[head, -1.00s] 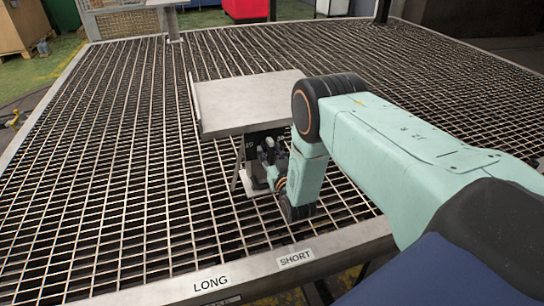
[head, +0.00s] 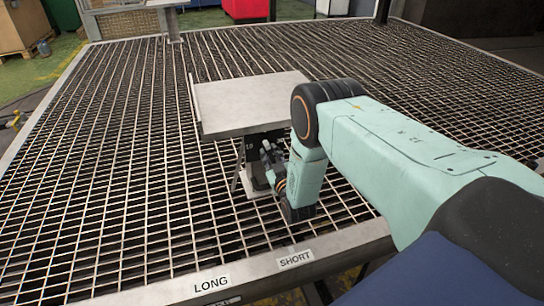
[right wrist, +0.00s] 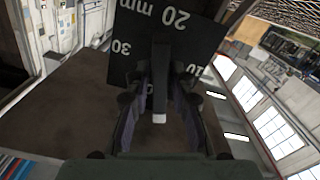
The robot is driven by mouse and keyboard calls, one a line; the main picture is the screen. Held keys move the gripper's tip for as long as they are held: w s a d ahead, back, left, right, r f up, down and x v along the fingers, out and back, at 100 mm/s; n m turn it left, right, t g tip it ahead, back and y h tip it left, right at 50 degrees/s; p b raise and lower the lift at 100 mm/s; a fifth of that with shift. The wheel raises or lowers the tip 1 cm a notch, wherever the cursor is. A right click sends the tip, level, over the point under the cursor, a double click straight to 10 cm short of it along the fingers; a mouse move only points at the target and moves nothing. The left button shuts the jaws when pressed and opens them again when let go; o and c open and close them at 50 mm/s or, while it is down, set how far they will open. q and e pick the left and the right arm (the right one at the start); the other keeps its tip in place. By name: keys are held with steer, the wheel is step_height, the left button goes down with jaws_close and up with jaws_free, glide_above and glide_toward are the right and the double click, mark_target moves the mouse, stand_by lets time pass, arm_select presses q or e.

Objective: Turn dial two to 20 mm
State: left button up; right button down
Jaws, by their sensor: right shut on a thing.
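The dial has a dark face (right wrist: 195,40) with white marks; in the right wrist view "20 mm" reads at the top, "30" at the left and another mark at the right. A dark lever with a pale tip (right wrist: 159,117) stands out from the face, below the "20 mm" mark in that view. My right gripper (right wrist: 159,95) has a finger on each side of this lever and is shut on it. In the head view my right gripper (head: 270,160) is beside the dark dial face, under the front of a grey plate. The dial's exact setting cannot be told. My left gripper is out of view.
The grey plate (head: 250,105) overhangs the dial on a stand. Open metal grating (head: 110,170) surrounds it. Labels LONG (head: 211,283) and SHORT (head: 295,259) are on the front rim. My right arm covers the grating on the right.

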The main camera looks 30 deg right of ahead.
steer(key=n, duration=0.3)
steer(key=shift+n+p, duration=0.3)
steer(key=shift+p, duration=0.05)
steer(key=n+p, duration=0.1)
steer(key=n, duration=0.7)
steer(key=shift+n+p, duration=0.3)
steer(key=n, duration=0.4)
steer(key=shift+p, duration=0.3)
steer(key=shift+c, duration=0.6)
jaws_free()
steer(key=shift+s, duration=0.1)
